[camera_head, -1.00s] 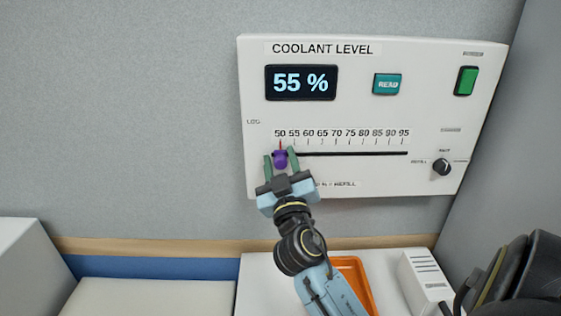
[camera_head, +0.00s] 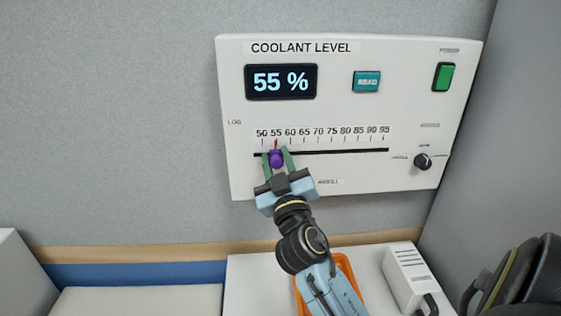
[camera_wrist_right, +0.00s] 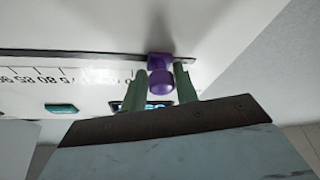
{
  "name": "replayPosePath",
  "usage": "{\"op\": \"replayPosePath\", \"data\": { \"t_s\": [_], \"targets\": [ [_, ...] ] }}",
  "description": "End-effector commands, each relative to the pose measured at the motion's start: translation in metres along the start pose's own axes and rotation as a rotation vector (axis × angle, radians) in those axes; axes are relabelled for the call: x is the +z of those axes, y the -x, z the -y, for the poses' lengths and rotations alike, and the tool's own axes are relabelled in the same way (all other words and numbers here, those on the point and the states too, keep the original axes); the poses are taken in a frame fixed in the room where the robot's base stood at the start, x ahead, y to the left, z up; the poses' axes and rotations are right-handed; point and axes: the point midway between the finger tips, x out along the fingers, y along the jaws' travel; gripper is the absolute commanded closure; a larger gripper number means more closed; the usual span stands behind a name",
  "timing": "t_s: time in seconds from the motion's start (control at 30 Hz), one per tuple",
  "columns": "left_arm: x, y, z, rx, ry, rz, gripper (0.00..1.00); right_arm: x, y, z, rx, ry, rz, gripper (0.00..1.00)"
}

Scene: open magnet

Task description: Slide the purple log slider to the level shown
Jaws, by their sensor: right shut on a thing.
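The purple log slider (camera_head: 277,158) sits near the left end of its dark horizontal slot on the white coolant panel (camera_head: 340,110). Its red pointer is at about the 55 mark of the scale (camera_head: 325,134), which runs from 50 to 95. The display (camera_head: 281,82) above reads 55 %. My right gripper (camera_head: 277,152) is shut on the slider knob, one green finger on each side. In the right wrist view the purple knob (camera_wrist_right: 160,78) is between the fingers (camera_wrist_right: 160,86). My left gripper is not in view.
The panel also has a teal READ button (camera_head: 367,82), a green switch (camera_head: 444,76) and a black rotary knob (camera_head: 423,161). An orange tray (camera_head: 346,270) lies below, partly behind my right arm. A white vented box (camera_head: 404,275) stands to its right. The slot right of the slider is clear.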

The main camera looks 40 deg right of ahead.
Motion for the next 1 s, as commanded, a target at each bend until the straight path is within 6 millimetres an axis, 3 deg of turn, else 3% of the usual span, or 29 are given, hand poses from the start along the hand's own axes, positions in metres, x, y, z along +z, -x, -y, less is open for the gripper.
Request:
{"op": "replayPosePath", "data": {
  "t_s": [0.03,0.07,0.17,0.43,0.57,1.0],
  "targets": [
    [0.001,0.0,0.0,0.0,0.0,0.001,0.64,0.002,0.001,0.002,-0.004,0.002,0.003,1.0],
    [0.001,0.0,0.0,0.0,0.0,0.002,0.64,0.002,0.001,0.002,-0.004,0.002,0.003,0.68],
    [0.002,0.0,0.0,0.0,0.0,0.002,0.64,0.002,0.001,0.0,-0.002,0.002,0.004,0.55],
    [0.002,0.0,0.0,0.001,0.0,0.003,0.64,0.001,0.002,-0.001,0.0,0.001,0.002,0.55],
    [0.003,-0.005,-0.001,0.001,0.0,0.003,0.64,0.003,0.011,0.0,0.0,0.0,0.004,0.55],
    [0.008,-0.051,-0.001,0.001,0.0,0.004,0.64,0.007,0.109,0.002,0.0,-0.002,0.008,0.55]
  ]
}}
